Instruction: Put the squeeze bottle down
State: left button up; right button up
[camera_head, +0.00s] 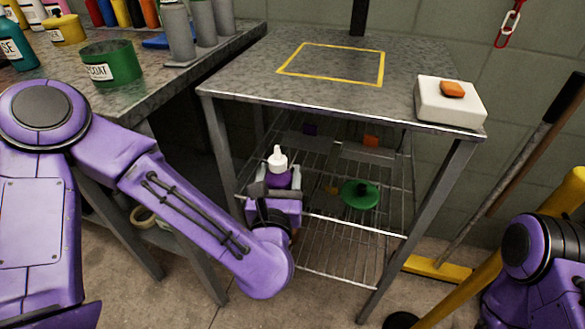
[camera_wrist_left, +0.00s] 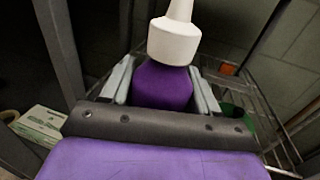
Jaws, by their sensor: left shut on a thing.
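The squeeze bottle (camera_head: 278,161) has a white nozzle cap and a purple body. It is upright in my left gripper (camera_head: 278,178), which is shut on it in front of the metal table's wire shelves, below the tabletop level. In the left wrist view the bottle (camera_wrist_left: 165,85) stands between the two grey fingers of my left gripper (camera_wrist_left: 160,88). Its lower part is hidden by the gripper. The grey metal tabletop (camera_head: 235,78) has an empty yellow outlined rectangle (camera_head: 333,64). My right gripper is not in view.
A white block with an orange piece (camera_head: 450,103) sits at the table's right corner. A green round item (camera_head: 359,194) is on the wire shelf (camera_head: 340,272). A left bench (camera_head: 150,92) holds cans and bottles. A yellow pole and broom stand at right.

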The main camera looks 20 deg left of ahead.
pick_arm(q)
jog(key=w+f, duration=0.1)
jog(key=w, duration=0.3)
jog(key=w+a+f, duration=0.1)
jog(key=w, duration=0.3)
jog(key=w+a+f, duration=0.1)
jog(key=w, duration=0.3)
jog(key=shift+a+f, duration=0.2)
jog(key=shift+f, duration=0.15)
jog(key=o, duration=1.3)
